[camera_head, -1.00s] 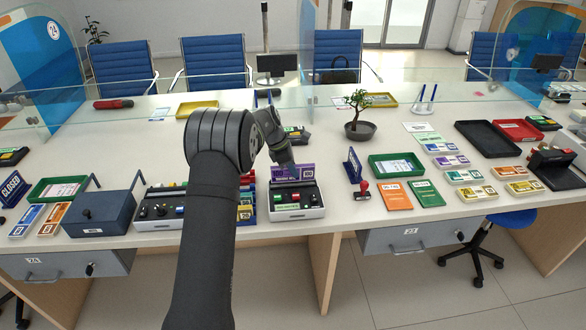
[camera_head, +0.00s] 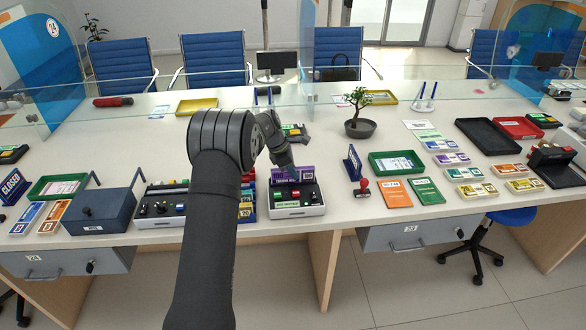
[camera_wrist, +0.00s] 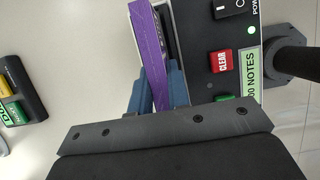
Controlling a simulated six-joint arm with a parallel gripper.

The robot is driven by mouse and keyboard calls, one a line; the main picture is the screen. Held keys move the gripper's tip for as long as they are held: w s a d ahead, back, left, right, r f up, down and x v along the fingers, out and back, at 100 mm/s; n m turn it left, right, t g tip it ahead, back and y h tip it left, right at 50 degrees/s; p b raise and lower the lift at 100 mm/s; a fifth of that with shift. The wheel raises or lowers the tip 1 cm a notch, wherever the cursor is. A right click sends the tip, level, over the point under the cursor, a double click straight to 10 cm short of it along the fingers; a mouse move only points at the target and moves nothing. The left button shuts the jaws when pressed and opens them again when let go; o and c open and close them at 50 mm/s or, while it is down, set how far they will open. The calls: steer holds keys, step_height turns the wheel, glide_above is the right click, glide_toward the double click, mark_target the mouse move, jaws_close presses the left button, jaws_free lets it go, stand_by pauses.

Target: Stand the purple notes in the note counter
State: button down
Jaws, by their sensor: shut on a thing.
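The purple notes (camera_head: 291,174) stand on edge at the back of the note counter (camera_head: 298,211), a grey-and-black machine with coloured buttons and a green label. My gripper (camera_head: 287,168) is above the counter, shut on the notes. In the wrist view, the blue fingers (camera_wrist: 156,92) pinch the purple notes (camera_wrist: 147,50), whose long edge runs beside the counter's black button panel (camera_wrist: 203,60). A light rim of the counter shows by the notes' far end. How deep the notes sit in the slot is hidden.
A similar machine (camera_head: 163,208) stands close on the left, partly behind my arm. A blue sign (camera_head: 353,164) and a red stamp (camera_head: 362,187) stand to the right. A potted bonsai (camera_head: 359,126) is behind them. Another purple bundle (camera_head: 452,158) lies farther right.

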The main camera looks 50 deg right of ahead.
steer(key=c, duration=1.3)
jaws_free()
steer(key=shift+r, duration=0.1)
steer(key=shift+r, duration=3.4)
step_height(320, 180, down, 7)
steer(key=shift+r, duration=0.2)
steer(key=shift+r, duration=0.1)
